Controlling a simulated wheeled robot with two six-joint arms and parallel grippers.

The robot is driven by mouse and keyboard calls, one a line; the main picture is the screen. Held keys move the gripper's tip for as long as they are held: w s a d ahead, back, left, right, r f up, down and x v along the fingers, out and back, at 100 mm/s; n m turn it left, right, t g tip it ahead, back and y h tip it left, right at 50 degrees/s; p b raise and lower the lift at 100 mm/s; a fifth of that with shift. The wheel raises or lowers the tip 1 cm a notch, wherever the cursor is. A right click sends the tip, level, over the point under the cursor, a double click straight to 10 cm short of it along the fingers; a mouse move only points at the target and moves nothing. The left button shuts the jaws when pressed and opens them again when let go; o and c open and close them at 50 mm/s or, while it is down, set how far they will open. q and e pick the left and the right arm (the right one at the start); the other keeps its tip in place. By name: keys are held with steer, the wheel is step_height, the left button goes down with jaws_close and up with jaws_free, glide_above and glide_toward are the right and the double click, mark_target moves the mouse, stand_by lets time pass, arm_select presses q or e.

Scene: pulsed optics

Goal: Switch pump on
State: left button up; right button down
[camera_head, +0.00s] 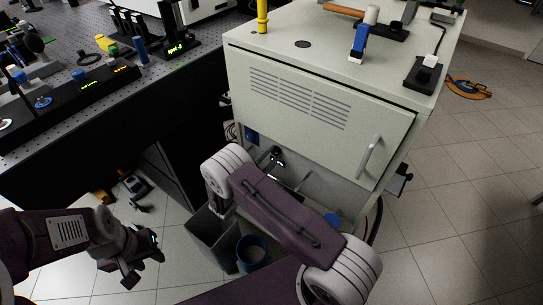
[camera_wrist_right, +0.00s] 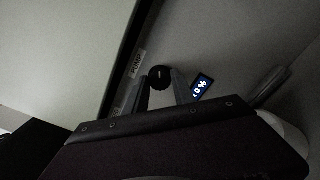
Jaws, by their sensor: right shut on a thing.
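In the right wrist view, a round black knob (camera_wrist_right: 160,77) sits on a grey panel beside a white label (camera_wrist_right: 137,63) reading PUMP. My right gripper (camera_wrist_right: 160,86) has its two fingers on either side of the knob and is shut on it. A small lit display (camera_wrist_right: 202,86) next to the knob shows what looks like 0%. In the head view, my right arm reaches into the open lower bay of the white cabinet (camera_head: 320,60); the knob cannot be made out there. My left gripper (camera_head: 144,270) hangs empty at the lower left, its fingers apart.
The cabinet's vented door (camera_head: 320,115) with its handle (camera_head: 369,156) hangs above the bay. Left of it stands an optics table (camera_head: 70,55) with several instruments. A dark bin (camera_head: 211,238) and a blue-rimmed bucket (camera_head: 252,252) stand on the floor below.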

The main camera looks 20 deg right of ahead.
steer(key=c, duration=1.1)
jaws_free()
steer(key=shift+o, duration=0.2)
steer(key=p+v, duration=0.1)
steer(key=v, duration=0.8)
steer(key=shift+s, duration=0.1)
